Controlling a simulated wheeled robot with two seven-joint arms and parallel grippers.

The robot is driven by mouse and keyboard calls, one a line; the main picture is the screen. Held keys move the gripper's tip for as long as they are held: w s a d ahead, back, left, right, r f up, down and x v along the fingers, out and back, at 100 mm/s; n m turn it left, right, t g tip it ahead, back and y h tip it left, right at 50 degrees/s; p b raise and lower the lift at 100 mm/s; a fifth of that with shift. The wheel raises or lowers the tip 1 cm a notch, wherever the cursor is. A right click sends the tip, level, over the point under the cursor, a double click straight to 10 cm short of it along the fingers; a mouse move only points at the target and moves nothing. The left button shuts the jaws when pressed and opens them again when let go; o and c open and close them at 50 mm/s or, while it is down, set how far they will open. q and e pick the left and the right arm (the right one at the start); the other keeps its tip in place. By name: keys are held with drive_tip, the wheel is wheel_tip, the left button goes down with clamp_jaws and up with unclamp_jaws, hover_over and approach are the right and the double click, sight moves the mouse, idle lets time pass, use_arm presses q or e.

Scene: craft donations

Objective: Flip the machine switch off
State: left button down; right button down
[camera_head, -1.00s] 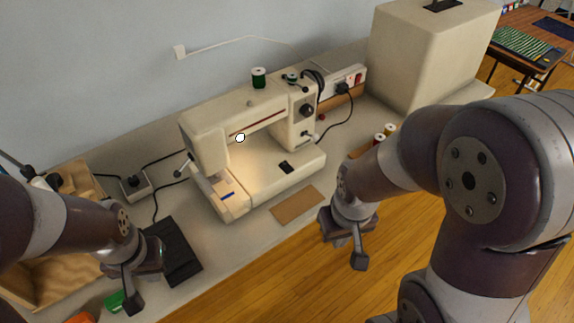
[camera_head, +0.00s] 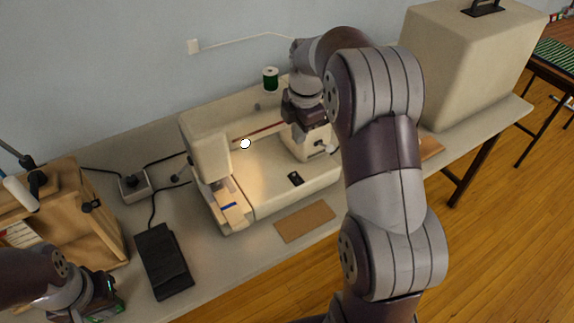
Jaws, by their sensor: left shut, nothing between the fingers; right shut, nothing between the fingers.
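The cream sewing machine (camera_head: 207,146) stands on the table, with warm light glowing on its bed below the arm. I cannot make out its switch; my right arm covers much of the machine's right end. My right gripper (camera_head: 304,118) is over the machine's right pillar, shut and empty, its fingertips hard to see. I cannot tell whether it touches the machine.
A green thread spool (camera_head: 270,79) stands behind the machine. A black pedal (camera_head: 162,262), a brown card (camera_head: 305,222) and a small box with cables (camera_head: 134,187) lie around it. A wooden box (camera_head: 95,215) is at left. A large cream case (camera_head: 465,65) stands right.

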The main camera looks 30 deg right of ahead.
drive_tip(key=shift+f, duration=0.15)
approach(294, 175)
drive_tip(key=f, duration=0.4)
drive_tip(key=w+f, duration=0.1)
drive_tip(key=f, duration=0.1)
drive_tip(key=shift+f, duration=0.4)
drive_tip(key=shift+a, duration=0.1)
drive_tip(key=shift+f, duration=0.15)
